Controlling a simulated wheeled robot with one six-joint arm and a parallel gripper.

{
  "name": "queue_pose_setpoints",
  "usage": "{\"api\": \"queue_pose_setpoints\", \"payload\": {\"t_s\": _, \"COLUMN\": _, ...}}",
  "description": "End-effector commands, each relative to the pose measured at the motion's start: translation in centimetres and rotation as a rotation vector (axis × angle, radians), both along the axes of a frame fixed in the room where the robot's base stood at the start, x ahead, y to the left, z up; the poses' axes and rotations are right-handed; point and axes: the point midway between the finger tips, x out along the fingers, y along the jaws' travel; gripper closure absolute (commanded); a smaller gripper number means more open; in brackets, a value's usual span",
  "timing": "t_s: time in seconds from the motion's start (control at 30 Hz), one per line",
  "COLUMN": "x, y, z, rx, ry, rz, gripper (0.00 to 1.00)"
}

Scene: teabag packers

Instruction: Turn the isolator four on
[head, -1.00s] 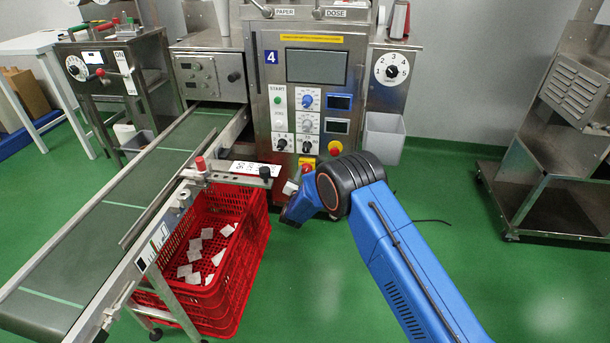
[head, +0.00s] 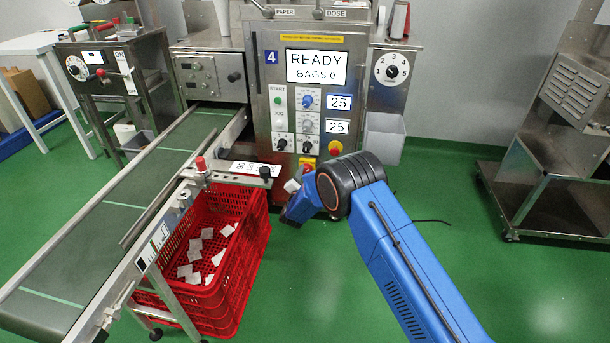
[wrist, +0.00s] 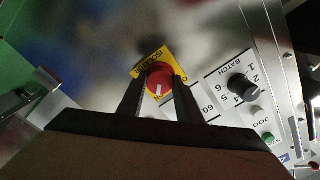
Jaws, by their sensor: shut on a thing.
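The isolator is a red rotary knob (wrist: 159,80) on a yellow plate, low on the front of the machine marked 4. In the wrist view my gripper (wrist: 161,78) is shut on the knob, one finger on each side, and a white mark on the knob shows between them. The machine's main display (head: 316,67) is lit and reads READY, BAGS 0. Two small displays below it read 25.
A conveyor (head: 120,200) runs along the left, with a red crate (head: 262,235) of white bags beside it, close to my arm. A red stop button (head: 335,148) sits above the isolator, to its right. A steel trolley (head: 540,190) stands at the right.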

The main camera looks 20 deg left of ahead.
Motion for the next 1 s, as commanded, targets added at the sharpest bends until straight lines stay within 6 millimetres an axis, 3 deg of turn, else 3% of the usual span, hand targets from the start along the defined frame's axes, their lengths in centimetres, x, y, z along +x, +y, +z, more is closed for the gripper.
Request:
{"api": "queue_pose_setpoints", "payload": {"t_s": 0.17, "x": -0.1, "y": 0.0, "z": -0.2, "rx": -0.001, "ry": 0.002, "rz": -0.001, "gripper": 0.91}}
{"api": "queue_pose_setpoints", "payload": {"t_s": 0.2, "x": -0.1, "y": 0.0, "z": -0.2, "rx": -0.002, "ry": 0.003, "rz": 0.0, "gripper": 0.66}}
{"api": "queue_pose_setpoints", "payload": {"t_s": 0.27, "x": -0.1, "y": 0.0, "z": -0.2, "rx": -0.002, "ry": 0.003, "rz": 0.0, "gripper": 0.52}}
{"api": "queue_pose_setpoints", "payload": {"t_s": 0.3, "x": -0.1, "y": 0.0, "z": -0.2, "rx": -0.001, "ry": 0.002, "rz": -0.001, "gripper": 0.5}}
{"api": "queue_pose_setpoints", "payload": {"t_s": 0.67, "x": -0.5, "y": -0.1, "z": -0.1, "rx": -0.001, "ry": 0.001, "rz": 0.0, "gripper": 0.5}}
{"api": "queue_pose_setpoints", "payload": {"t_s": 0.77, "x": -1.5, "y": -0.3, "z": -0.1, "rx": -0.001, "ry": 0.002, "rz": 0.001, "gripper": 0.5}}
{"api": "queue_pose_setpoints", "payload": {"t_s": 1.0, "x": -5.8, "y": -1.3, "z": 0.0, "rx": -0.002, "ry": 0.001, "rz": 0.001, "gripper": 0.5}}
